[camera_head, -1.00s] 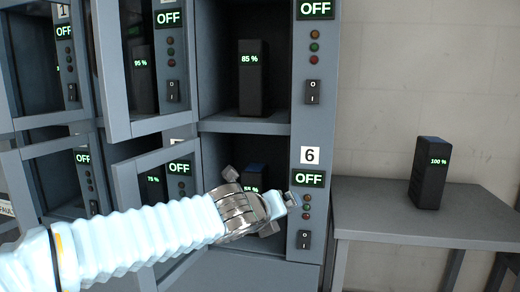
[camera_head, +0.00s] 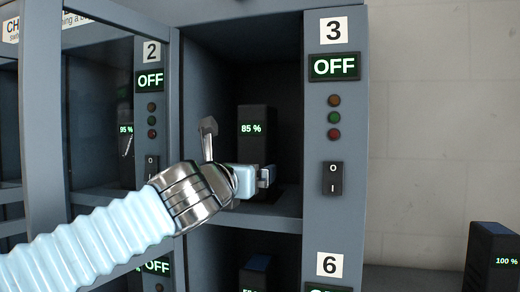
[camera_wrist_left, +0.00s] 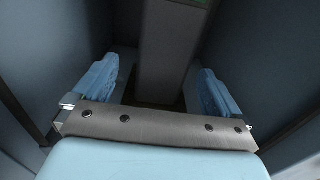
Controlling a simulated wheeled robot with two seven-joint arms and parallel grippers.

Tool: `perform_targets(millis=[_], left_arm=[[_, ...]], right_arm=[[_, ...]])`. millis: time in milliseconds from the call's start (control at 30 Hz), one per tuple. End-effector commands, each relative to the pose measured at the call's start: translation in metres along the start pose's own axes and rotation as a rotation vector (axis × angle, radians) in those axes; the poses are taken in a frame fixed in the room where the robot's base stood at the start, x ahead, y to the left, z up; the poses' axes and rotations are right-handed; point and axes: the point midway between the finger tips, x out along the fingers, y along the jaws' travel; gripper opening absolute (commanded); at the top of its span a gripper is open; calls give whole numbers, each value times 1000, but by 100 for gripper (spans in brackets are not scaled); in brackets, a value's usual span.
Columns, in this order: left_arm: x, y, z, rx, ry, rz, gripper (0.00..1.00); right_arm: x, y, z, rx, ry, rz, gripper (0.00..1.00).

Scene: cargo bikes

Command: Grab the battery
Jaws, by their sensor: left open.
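A black battery (camera_head: 253,120) with a green "85 %" readout stands upright in the open compartment marked 3. My left gripper (camera_head: 236,154) is open at the mouth of that compartment, in front of the battery, and hides its lower part. In the left wrist view, the battery (camera_wrist_left: 167,55) rises between and beyond the two blue finger pads of my left gripper (camera_wrist_left: 157,88). A gap shows on each side, and I see no contact. My right gripper is not in view.
Compartment 3's panel (camera_head: 334,160) reads OFF, with a rocker switch (camera_head: 333,178). An open door (camera_head: 120,14) stands at left. Another battery (camera_head: 257,272) sits in the compartment below, a "95 %" one (camera_head: 127,145) at left. A "100 %" battery (camera_head: 492,255) stands far right.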

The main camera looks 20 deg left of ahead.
Motion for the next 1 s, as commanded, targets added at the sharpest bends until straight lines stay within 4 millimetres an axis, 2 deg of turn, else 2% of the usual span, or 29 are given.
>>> perform_targets(millis=[100,267,600,867,1000], left_arm=[[20,-1,1,0,2,1,99],[33,-1,1,-1,1,0,99],[80,-5,5,0,1,1,99],[83,-4,4,-2,0,0,99],[82,-5,4,-2,0,0,78]], right_arm=[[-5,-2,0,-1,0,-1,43],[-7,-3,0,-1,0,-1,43],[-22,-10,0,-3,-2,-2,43],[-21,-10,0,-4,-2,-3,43],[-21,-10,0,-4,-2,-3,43]])
